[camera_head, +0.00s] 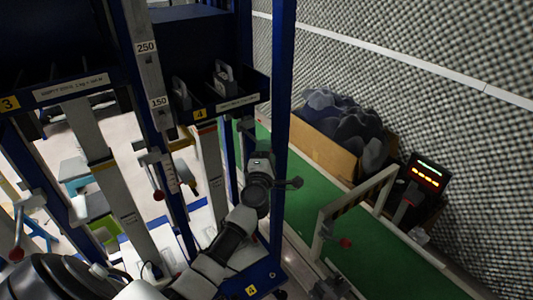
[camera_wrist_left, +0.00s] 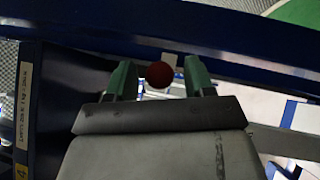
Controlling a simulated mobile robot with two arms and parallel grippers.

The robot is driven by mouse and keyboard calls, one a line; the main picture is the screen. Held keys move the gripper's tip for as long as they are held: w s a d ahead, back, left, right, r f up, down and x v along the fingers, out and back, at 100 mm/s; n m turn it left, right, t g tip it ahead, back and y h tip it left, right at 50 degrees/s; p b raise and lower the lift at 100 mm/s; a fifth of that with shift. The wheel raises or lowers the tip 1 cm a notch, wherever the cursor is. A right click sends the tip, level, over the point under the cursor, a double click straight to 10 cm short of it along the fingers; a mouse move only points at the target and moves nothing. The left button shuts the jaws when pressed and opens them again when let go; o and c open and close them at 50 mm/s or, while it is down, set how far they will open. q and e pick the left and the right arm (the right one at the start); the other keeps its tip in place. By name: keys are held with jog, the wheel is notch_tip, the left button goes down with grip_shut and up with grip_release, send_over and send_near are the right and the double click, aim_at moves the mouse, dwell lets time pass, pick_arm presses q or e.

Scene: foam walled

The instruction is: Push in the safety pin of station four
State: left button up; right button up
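My left gripper (camera_head: 252,138) reaches up in front of the blue upright on the right of station four in the head view. In the left wrist view its two green fingers (camera_wrist_left: 160,80) stand apart, with a round dark red knob (camera_wrist_left: 158,75) between them. A gap shows on each side of the knob, which looks like the safety pin's head. Its shaft is hidden, so how deep it sits cannot be told. Station four carries yellow "4" labels, one on the bin (camera_head: 200,114) and one on the lower blue beam (camera_head: 251,290). My right gripper is not in view.
Other red knobs hang on the left uprights, one at the station's post (camera_head: 158,195). Blue posts crowd my left arm.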

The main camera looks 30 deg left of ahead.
pick_arm(q)
grip_shut()
jog(key=w+a+b, duration=0.1)
jog(key=w+a, duration=0.2)
jog(key=a, duration=0.5)
jog(key=shift+b, duration=0.3)
jog(key=shift+c, duration=1.8)
grip_release()
jog(key=shift+w+a+r, duration=0.1)
jog(key=o, duration=0.4)
jog(key=shift+w+a, duration=0.1)
jog(key=shift+o, duration=0.2)
jog(key=p+v, duration=0.1)
jog(key=v, duration=1)
jog(key=shift+p, duration=0.3)
